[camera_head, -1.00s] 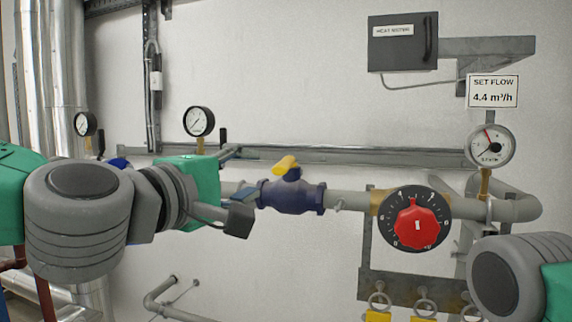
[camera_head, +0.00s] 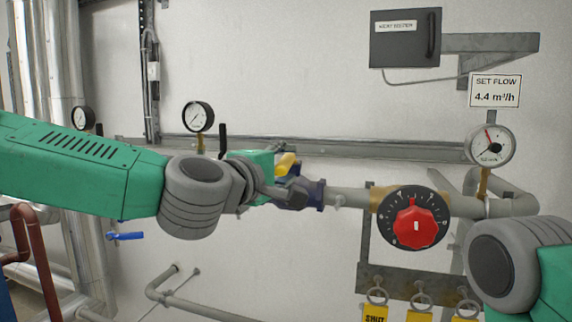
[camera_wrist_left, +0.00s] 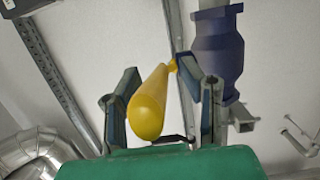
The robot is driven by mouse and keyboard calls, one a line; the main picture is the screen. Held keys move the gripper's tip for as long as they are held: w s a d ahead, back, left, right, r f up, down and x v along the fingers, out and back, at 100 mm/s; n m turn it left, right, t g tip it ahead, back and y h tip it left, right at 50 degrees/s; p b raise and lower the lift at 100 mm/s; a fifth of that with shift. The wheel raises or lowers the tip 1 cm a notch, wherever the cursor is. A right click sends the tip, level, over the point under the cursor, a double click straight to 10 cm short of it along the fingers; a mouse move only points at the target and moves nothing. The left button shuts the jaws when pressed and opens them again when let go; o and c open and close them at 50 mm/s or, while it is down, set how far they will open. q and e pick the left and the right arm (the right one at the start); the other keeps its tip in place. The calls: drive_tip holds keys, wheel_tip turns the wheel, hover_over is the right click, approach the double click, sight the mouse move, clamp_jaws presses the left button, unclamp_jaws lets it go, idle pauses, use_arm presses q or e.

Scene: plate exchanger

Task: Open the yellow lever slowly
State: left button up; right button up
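The yellow lever (camera_head: 287,164) sits on top of a dark blue valve body (camera_head: 312,194) on the grey pipe. In the left wrist view, the lever (camera_wrist_left: 149,104) points toward the camera, between the two fingers of my left gripper (camera_wrist_left: 165,95). The fingers stand apart on either side of it, with a visible gap on the left side; contact on the right cannot be told. In the head view, my left gripper (camera_head: 281,178) is at the valve and partly covers it and the lever. My right gripper is out of the picture; only part of my right arm shows.
A red knob (camera_head: 415,227) on a black dial is right of the valve. A flow gauge (camera_head: 490,145) sits under a "SET FLOW 4.4 m³/h" sign (camera_head: 495,90). Yellow tags (camera_head: 375,313) hang below. A pressure gauge (camera_head: 198,117) stands behind my left arm.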

use_arm(q)
drive_tip(key=shift+a, duration=0.15)
clamp_jaws()
drive_tip(key=shift+s+d+n+t+y, duration=0.1)
drive_tip(key=shift+d+n+t+y, duration=0.5)
drive_tip(key=shift+y, duration=0.4)
drive_tip(key=shift+d+f, duration=0.1)
drive_tip(key=shift+o, duration=0.4)
unclamp_jaws()
drive_tip(key=shift+d, duration=0.1)
